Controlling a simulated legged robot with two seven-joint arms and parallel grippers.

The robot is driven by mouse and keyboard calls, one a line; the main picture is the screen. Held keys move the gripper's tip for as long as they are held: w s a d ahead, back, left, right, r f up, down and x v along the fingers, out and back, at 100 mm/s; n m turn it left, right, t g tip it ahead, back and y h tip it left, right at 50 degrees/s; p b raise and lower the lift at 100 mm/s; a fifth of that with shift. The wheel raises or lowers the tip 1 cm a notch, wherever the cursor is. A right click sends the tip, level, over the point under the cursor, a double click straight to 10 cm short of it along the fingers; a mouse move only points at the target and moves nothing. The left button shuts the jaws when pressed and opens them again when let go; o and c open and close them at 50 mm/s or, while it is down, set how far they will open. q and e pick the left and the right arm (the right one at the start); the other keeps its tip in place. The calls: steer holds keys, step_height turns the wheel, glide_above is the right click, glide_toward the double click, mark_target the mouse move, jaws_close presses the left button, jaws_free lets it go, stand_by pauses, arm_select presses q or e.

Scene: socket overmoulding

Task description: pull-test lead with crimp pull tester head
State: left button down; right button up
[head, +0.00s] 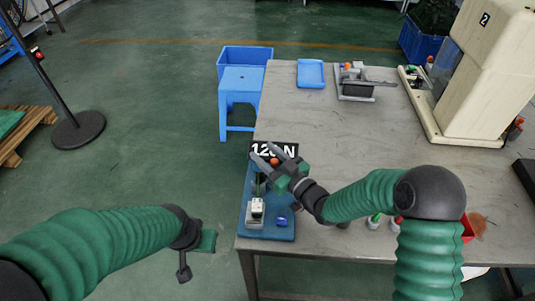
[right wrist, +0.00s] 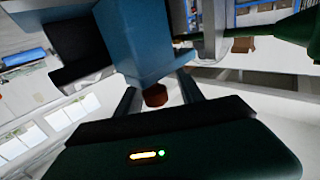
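The crimp pull tester stands on a blue base (head: 283,233) at the near left corner of the table. Its black display (head: 288,147) reads about "120 N", partly covered by my right gripper (head: 264,153). A white block (head: 256,208) sits on the base. I cannot make out the lead for sure. The right gripper's fingers are spread over the tester head. In the right wrist view, a red-brown knob (right wrist: 155,96) under a blue body (right wrist: 138,45) lies between the fingers, seemingly untouched. My left gripper (head: 183,268) hangs left of the table; its opening is unclear.
A grey fixture (head: 357,88) and a blue tray (head: 311,74) lie at the table's back. A large beige machine (head: 485,85) stands back right. Small bottles (head: 374,221) and a red bin (head: 467,229) are by my right arm. The table's middle is clear.

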steer(key=v, duration=1.6)
steer(key=shift+s+d+p, duration=0.3)
steer(key=shift+p, duration=0.05)
steer(key=s+d+r+m+g+h+p, duration=0.2)
steer(key=d+m+g+h+p, duration=0.3)
steer(key=d+h+p, duration=0.55)
steer(key=s+d+r+m+g+h, duration=0.1)
steer(key=s+m+g, duration=0.1)
steer(key=s, duration=0.4)
steer(key=s+d+r+m+g+h+p, duration=0.1)
steer(key=s+d+r+m+g, duration=0.1)
steer(key=s, duration=0.4)
steer(key=shift+g, duration=0.6)
